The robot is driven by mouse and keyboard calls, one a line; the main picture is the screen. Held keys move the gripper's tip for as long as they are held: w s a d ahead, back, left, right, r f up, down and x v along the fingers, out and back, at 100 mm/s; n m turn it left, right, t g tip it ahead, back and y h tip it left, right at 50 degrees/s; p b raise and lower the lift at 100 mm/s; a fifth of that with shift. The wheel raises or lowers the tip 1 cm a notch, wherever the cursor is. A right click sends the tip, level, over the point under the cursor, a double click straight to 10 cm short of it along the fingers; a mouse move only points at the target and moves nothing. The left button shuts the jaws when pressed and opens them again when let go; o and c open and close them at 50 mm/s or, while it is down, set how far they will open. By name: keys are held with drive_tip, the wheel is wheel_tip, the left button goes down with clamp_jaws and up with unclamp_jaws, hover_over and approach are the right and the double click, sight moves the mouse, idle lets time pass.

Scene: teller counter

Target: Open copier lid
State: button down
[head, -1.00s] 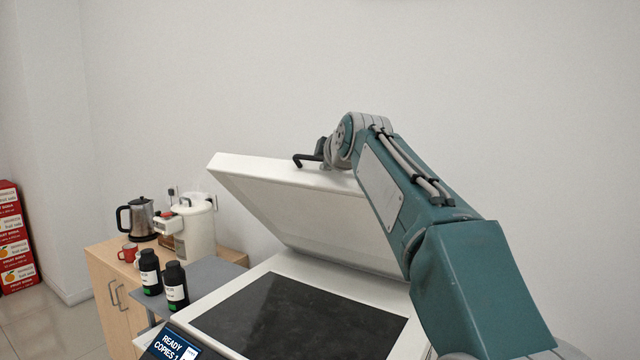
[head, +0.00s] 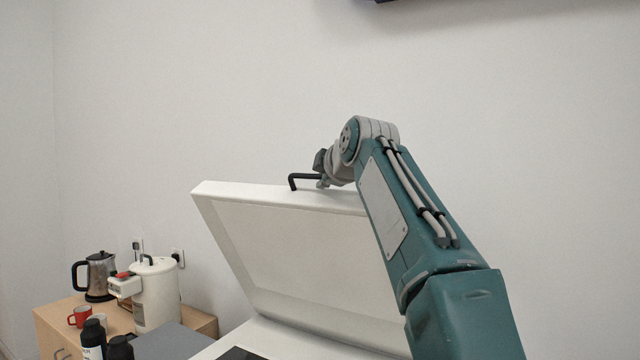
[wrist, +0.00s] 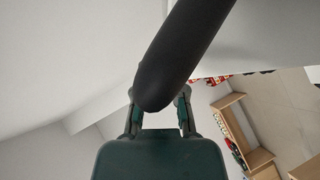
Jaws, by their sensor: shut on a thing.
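The white copier lid (head: 300,250) stands raised at a steep angle in the head view, hinged at the back of the copier body (head: 262,338). A black handle (head: 306,178) sits on the lid's top edge. My gripper (head: 322,182) is at that handle, partly hidden by my wrist. In the wrist view the dark handle bar (wrist: 185,55) runs between the fingers of my gripper (wrist: 158,108), which is shut on it. Only a corner of the dark scanning glass (head: 240,353) shows at the bottom of the head view.
A wooden cabinet (head: 52,325) at the left holds a kettle (head: 100,278), a white urn (head: 156,295) and a red mug (head: 80,316). Dark bottles (head: 93,340) stand beside the copier. The wall behind is bare, with a dark screen edge (head: 400,2) high up.

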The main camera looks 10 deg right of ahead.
drive_tip(key=shift+r, duration=0.2)
drive_tip(key=c, duration=0.7)
unclamp_jaws()
drive_tip(key=shift+s+a, duration=0.1)
drive_tip(key=shift+a, duration=0.05)
drive_tip(key=shift+a+f, duration=0.1)
drive_tip(key=shift+s, duration=0.2)
drive_tip(key=v, duration=1.1)
drive_tip(key=shift+s, duration=0.2)
